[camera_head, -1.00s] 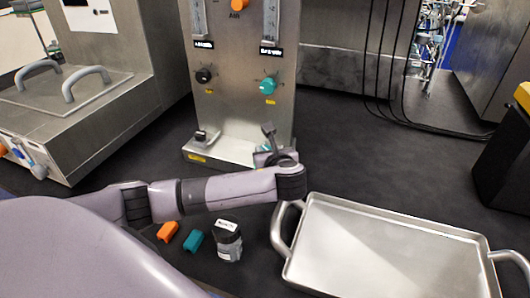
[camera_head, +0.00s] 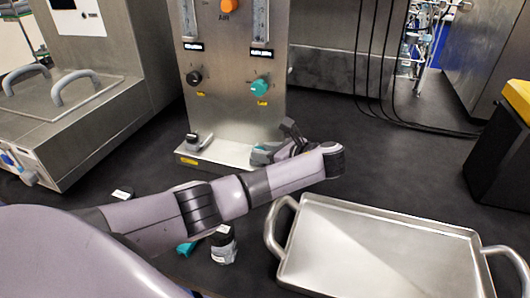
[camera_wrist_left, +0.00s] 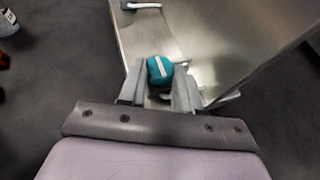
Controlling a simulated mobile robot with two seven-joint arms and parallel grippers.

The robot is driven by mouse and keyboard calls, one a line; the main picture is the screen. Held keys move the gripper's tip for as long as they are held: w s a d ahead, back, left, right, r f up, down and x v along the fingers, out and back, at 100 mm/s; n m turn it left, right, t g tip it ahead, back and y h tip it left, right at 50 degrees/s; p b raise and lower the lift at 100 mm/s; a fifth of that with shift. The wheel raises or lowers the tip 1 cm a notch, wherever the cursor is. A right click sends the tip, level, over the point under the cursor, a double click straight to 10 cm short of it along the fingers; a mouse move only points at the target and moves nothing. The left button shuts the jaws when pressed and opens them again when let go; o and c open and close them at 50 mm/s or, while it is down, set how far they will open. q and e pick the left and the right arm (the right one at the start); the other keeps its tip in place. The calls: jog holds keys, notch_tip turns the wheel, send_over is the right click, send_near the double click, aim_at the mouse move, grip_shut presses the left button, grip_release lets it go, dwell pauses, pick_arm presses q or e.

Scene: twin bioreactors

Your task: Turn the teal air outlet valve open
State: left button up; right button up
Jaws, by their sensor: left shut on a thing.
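The teal air outlet valve (camera_wrist_left: 160,69) shows in the left wrist view as a rounded teal knob with a white stripe, between my left gripper's fingers (camera_wrist_left: 158,88). The fingers are shut on it. In the head view my left gripper (camera_head: 272,153) is low at the right side of the metal panel's base (camera_head: 225,150), and its fingers and hand cover most of the valve. My left arm reaches across from the left, with its wrist to the right of the valve. My right gripper is not in view.
A teal knob (camera_head: 260,87) and a black knob (camera_head: 194,78) sit higher on the panel. A black valve (camera_head: 197,141) is on the base's left. A metal tray (camera_head: 292,262) stands at the front right. A dark jar (camera_head: 224,246) and a teal piece (camera_head: 186,249) lie near my arm.

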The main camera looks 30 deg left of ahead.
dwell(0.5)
pick_arm(q)
jog(key=o, duration=1)
jog(key=shift+o, duration=0.2)
jog(key=w+v, duration=0.1)
jog(key=v, duration=0.6)
jog(key=shift+s, duration=0.4)
